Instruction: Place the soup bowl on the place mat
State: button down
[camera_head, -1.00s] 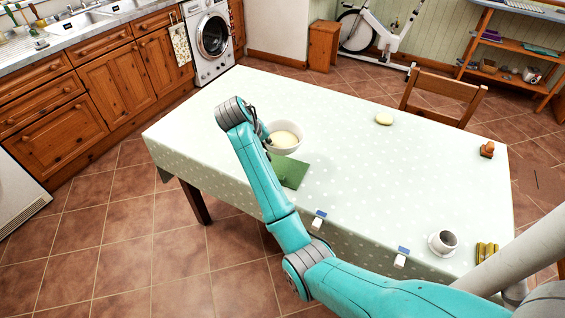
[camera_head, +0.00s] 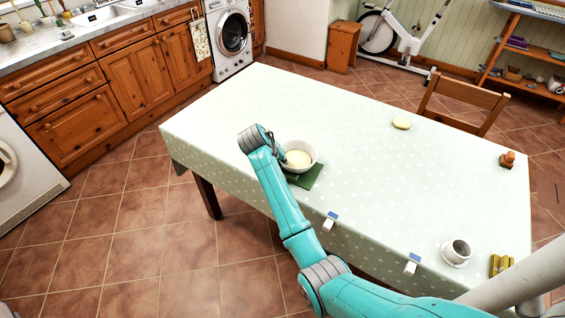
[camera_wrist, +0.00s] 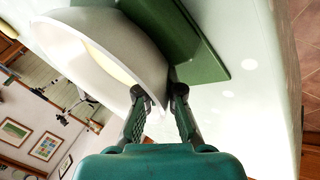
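The soup bowl (camera_head: 299,167) is white with pale yellow contents, and is over the green place mat (camera_head: 313,178), covering much of it. A corner of the mat shows at the bowl's front right. My gripper (camera_head: 273,137) is at the bowl's left rim in the head view, partly hidden by my arm. In the wrist view the fingers (camera_wrist: 160,92) pinch the rim of the bowl (camera_wrist: 118,45), one on each side of its wall. The mat (camera_wrist: 208,68) shows close beyond the bowl there. I cannot tell whether the bowl touches the mat.
The table has a pale dotted cloth (camera_head: 350,130). A cup on a saucer (camera_head: 457,252), a yellow item (camera_head: 500,264) and two clips (camera_head: 329,222) are along its near side. A pale oval item (camera_head: 401,123) and a chair (camera_head: 465,98) are at the far side. The table's middle is clear.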

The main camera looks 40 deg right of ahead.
jog(key=c, duration=1.7)
grip_release()
jog(key=shift+f, duration=0.15)
jog(key=o, duration=0.4)
jog(key=v, duration=1.2)
